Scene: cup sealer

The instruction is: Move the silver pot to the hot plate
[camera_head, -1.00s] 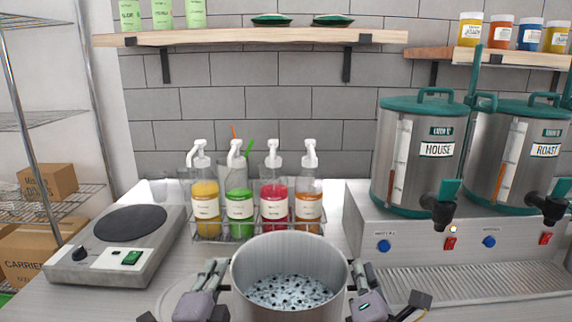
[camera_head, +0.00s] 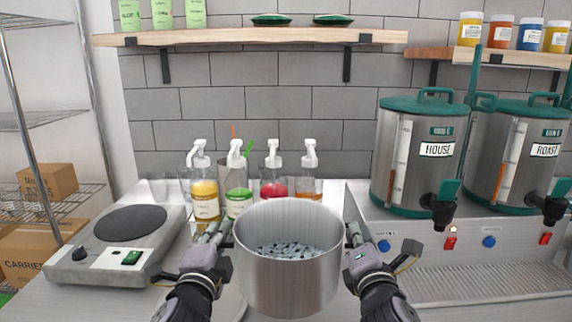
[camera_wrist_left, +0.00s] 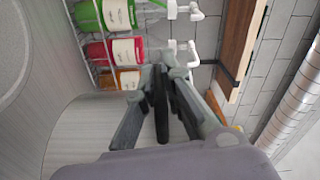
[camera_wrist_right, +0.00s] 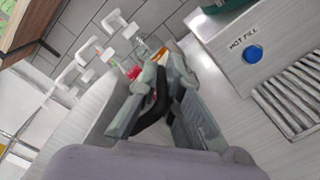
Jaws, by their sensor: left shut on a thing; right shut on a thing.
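The silver pot (camera_head: 289,275) is held up in the middle front of the head view, upright, with dark pearls in pale liquid inside. My left gripper (camera_head: 222,238) is shut on the pot's left handle, and my right gripper (camera_head: 356,238) is shut on its right handle. The left wrist view shows the left fingers (camera_wrist_left: 162,100) closed around a dark handle beside the pot wall; the right wrist view shows the right fingers (camera_wrist_right: 160,95) likewise. The hot plate (camera_head: 125,239), grey with a round black top, stands on the counter to the left, with nothing on it.
Syrup pump bottles (camera_head: 206,199) stand behind the pot in a rack. Two large dispensers, HOUSE (camera_head: 425,165) and ROAST (camera_head: 517,165), stand at the right on a metal base. A wooden shelf (camera_head: 250,38) hangs above. A pale round disc (camera_head: 228,306) lies below the pot.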

